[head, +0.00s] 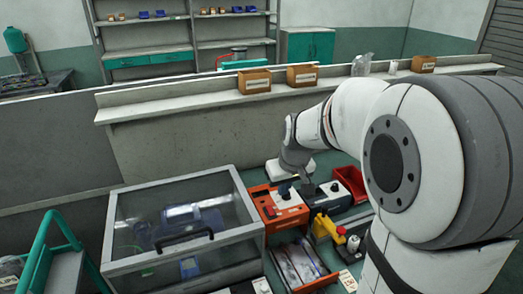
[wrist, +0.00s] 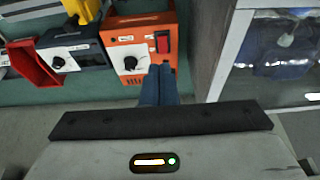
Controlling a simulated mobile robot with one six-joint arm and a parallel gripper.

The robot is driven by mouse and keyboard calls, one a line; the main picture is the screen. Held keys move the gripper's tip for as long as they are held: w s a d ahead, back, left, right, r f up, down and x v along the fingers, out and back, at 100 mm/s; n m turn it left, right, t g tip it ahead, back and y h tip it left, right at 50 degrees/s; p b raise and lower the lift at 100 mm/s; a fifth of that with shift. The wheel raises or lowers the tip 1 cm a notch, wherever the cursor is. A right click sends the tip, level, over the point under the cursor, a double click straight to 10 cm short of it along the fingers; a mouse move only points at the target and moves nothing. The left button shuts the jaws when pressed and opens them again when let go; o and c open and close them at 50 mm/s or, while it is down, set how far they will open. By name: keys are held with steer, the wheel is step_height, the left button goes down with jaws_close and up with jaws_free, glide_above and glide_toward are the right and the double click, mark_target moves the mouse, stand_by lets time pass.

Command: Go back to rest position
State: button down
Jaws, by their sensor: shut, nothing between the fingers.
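My gripper (wrist: 159,84) is shut and empty in the wrist view, with its dark fingers pressed together. Its tips are in front of the lower edge of the orange control box (wrist: 138,44), which has a black knob and a red switch. In the head view my arm reaches over the bench from the right, and the gripper end (head: 306,186) is just right of the orange box (head: 280,206). Whether the fingers touch anything I cannot tell.
A dark box with a knob (head: 324,197), a red bin (head: 349,181), a yellow fixture (head: 327,228) and a tray (head: 299,264) crowd the bench. A clear-lidded case (head: 182,225) with a blue pump stands left. Cardboard boxes (head: 302,76) sit on the ledge behind.

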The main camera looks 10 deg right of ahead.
steer(key=s+r+m, duration=0.2)
steer(key=s, duration=1.8)
steer(key=shift+s+a+g+h, duration=0.2)
steer(key=shift+a+g+h, duration=0.1)
steer(key=shift+a+h, duration=0.1)
